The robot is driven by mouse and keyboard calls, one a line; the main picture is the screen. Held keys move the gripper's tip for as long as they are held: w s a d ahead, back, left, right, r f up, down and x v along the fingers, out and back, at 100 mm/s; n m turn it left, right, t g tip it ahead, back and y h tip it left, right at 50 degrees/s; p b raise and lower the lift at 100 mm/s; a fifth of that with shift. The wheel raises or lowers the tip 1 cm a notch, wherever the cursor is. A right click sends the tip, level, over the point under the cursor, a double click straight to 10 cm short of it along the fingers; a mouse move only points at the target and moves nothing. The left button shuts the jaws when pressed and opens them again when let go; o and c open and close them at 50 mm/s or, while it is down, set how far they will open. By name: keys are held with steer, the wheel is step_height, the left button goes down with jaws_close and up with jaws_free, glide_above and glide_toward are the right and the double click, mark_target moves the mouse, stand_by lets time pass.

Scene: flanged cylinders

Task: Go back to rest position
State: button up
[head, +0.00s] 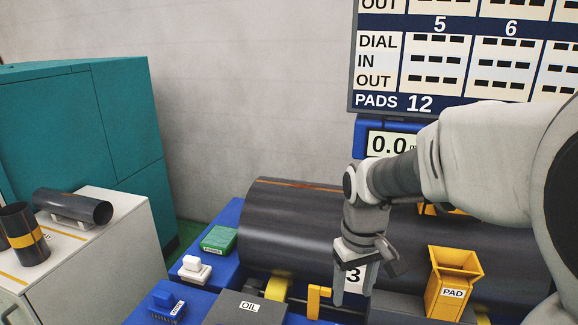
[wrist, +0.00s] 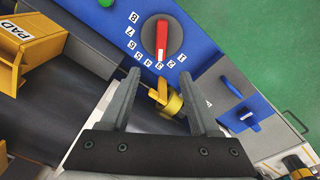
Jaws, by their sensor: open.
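My gripper (head: 352,288) hangs fingers-down in the head view, in front of a large dark cylinder (head: 285,225). In the wrist view my gripper (wrist: 160,78) has its two grey fingers apart with nothing held between them. A yellow handle (wrist: 165,98) shows between and beyond the fingers; I cannot tell the distance to it. A dial with a red knob (wrist: 162,40) and numbers around it lies past the fingertips on a blue panel. My arm comes in from the right in the head view and hides part of the cylinder.
A yellow PAD holder (head: 453,285) stands right of my gripper. An OIL box (head: 245,309), a green block (head: 218,240) and brushes (head: 168,303) lie to the left. A white cabinet (head: 110,255) carries two dark tubes. A display (head: 392,143) stands behind my arm.

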steer(key=s+r+m+t, duration=0.3)
steer(key=s+r+t, duration=0.2)
steer(key=s, duration=0.8)
step_height(320, 180, up, 3)
steer(key=shift+s+d+r, duration=0.1)
steer(key=shift+s+d, duration=0.05)
steer(key=shift+s, duration=0.1)
